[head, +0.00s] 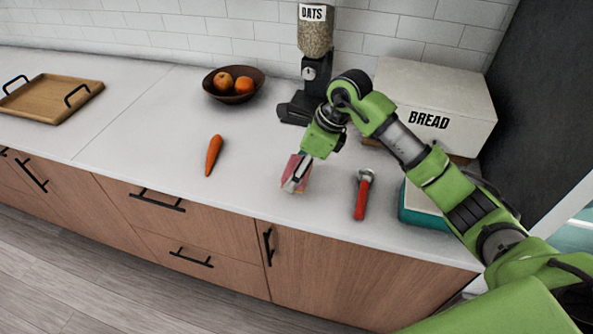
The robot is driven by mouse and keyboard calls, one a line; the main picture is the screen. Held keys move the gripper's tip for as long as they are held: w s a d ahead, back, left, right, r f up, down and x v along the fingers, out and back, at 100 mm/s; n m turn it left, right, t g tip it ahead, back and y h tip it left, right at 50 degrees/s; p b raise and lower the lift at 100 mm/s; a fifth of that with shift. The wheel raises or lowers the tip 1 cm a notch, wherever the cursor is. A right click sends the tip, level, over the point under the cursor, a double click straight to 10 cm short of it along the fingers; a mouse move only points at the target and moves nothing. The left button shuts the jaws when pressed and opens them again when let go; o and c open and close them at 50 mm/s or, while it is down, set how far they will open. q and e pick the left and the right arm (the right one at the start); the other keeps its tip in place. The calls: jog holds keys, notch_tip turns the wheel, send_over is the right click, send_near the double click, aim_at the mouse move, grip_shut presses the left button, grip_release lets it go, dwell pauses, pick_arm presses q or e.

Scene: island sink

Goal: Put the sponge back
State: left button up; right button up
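A small pink block that looks like the sponge (304,185) is on the counter, left of the red-handled tool. My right gripper (293,182) reaches in from the right and points down at it. The gripper's fingers overlap the sponge and hide part of it. I cannot tell whether the fingers are closed on it or just over it, or whether it is lifted at all. My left gripper is out of view. No sponge holder can be clearly made out.
A red-handled tool (361,198) and a teal box with a pale top (414,209), partly behind my arm, are to the right. A carrot (213,155), fruit bowl (225,95), wooden tray (50,99), oats dispenser (316,45) and bread box (447,85) surround open counter.

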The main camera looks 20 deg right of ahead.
jog(key=shift+w+f, duration=0.6)
jog(key=shift+f, duration=0.05)
notch_tip(320, 180, down, 3)
jog(key=shift+p, duration=1.2)
jog(key=shift+f, duration=0.1)
jog(key=shift+f+b, duration=0.2)
jog(key=shift+b, duration=0.15)
jog(key=o, duration=1.1)
jog(key=shift+c, duration=0.2)
jog(key=shift+r, duration=0.1)
